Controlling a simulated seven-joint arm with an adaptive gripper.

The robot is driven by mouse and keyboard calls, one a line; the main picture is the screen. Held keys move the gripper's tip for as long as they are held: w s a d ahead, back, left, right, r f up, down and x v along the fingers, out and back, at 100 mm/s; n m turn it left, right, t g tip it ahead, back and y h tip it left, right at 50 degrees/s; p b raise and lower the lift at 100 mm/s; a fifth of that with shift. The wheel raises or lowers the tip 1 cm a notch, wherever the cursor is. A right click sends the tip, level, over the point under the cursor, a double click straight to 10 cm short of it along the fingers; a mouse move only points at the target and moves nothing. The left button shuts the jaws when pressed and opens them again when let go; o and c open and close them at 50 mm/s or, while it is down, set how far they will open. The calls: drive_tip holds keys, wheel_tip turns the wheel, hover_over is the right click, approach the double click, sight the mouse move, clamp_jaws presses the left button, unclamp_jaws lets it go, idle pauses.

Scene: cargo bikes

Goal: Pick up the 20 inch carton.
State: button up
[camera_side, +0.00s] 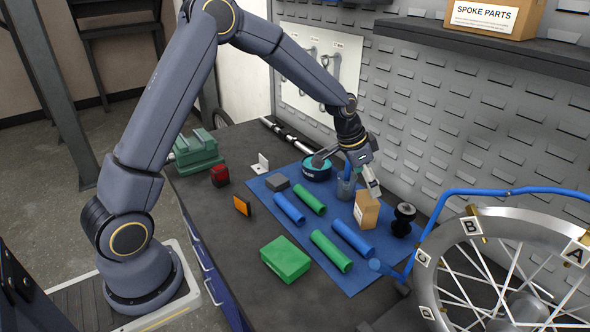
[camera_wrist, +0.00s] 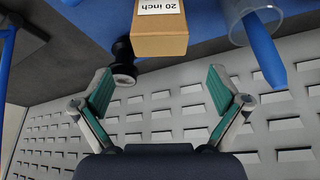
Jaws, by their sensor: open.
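The 20 inch carton (camera_side: 366,211) is a small brown cardboard box standing upright on the blue mat (camera_side: 347,276). In the wrist view the carton (camera_wrist: 160,43) is at the top centre, with a white label reading "20 inch". My gripper (camera_side: 347,174) is above and just behind the carton in the side view. In the wrist view my gripper (camera_wrist: 161,82) has its teal-padded fingers spread wide and empty. The carton lies beyond the fingertips, roughly centred between them, and does not appear to be held. Its lower part is cut off by the wrist view's top edge.
A clear cup (camera_side: 346,188) with a blue item stands close left of the carton. A black hub-like part (camera_side: 404,219) stands close right. Blue and green grips (camera_side: 331,251) lie on the mat. A spoked wheel (camera_side: 510,270) and blue frame are at right; a slatted wall is behind.

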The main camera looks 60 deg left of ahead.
sight(368, 197)
drive_tip(key=x, duration=0.3)
drive_tip(key=shift+f, duration=0.15)
drive_tip(key=x, duration=0.4)
drive_tip(key=shift+s+a+f, duration=0.1)
drive_tip(key=shift+s+f, duration=0.25)
drive_tip(key=shift+w+f, duration=0.2)
drive_tip(key=shift+f, duration=0.25)
drive_tip(key=c, duration=1.3)
